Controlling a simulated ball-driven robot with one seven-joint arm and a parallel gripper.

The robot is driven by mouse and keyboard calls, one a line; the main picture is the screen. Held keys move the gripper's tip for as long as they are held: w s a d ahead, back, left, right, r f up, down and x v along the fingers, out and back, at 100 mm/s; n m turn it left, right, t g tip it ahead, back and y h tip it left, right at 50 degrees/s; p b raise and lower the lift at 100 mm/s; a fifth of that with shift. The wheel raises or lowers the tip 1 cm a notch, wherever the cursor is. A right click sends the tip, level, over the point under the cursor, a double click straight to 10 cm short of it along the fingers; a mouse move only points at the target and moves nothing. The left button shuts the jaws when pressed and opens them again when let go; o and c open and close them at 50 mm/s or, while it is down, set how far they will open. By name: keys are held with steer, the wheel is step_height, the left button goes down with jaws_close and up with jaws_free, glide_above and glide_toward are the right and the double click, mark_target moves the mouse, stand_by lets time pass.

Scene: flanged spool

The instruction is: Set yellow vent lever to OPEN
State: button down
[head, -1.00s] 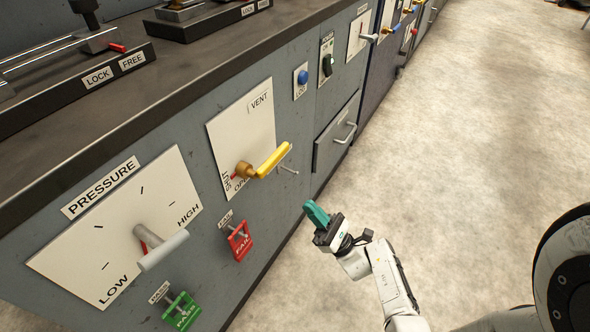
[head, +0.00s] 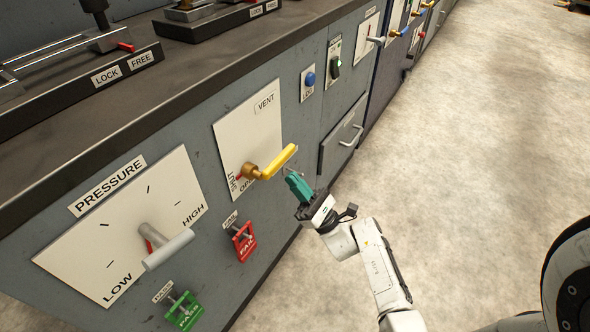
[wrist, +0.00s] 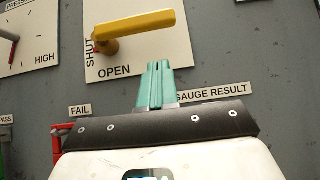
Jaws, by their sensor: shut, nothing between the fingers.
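The yellow vent lever (head: 275,163) is mounted by a brass hub (head: 250,171) on the white VENT plate (head: 240,130). In the wrist view, the lever (wrist: 140,24) points right from its hub, roughly level, with SHUT printed beside the hub at left and OPEN (wrist: 114,70) below it. A red mark shows by SHUT. My gripper (head: 293,176) has teal fingers, shut and empty, just right of and below the lever's free end. In the wrist view, my fingertips (wrist: 158,64) stand below the lever's right part, with a gap between them in the picture.
Left of the vent plate is the PRESSURE dial with a grey handle (head: 167,249). Below hang a red FAIL tag (head: 244,243) and a green PASS tag (head: 184,312). A drawer (head: 343,138) and blue button (head: 310,79) are to the right.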

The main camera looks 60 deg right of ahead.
steer(key=shift+w+r, duration=0.2)
steer(key=shift+r, duration=2)
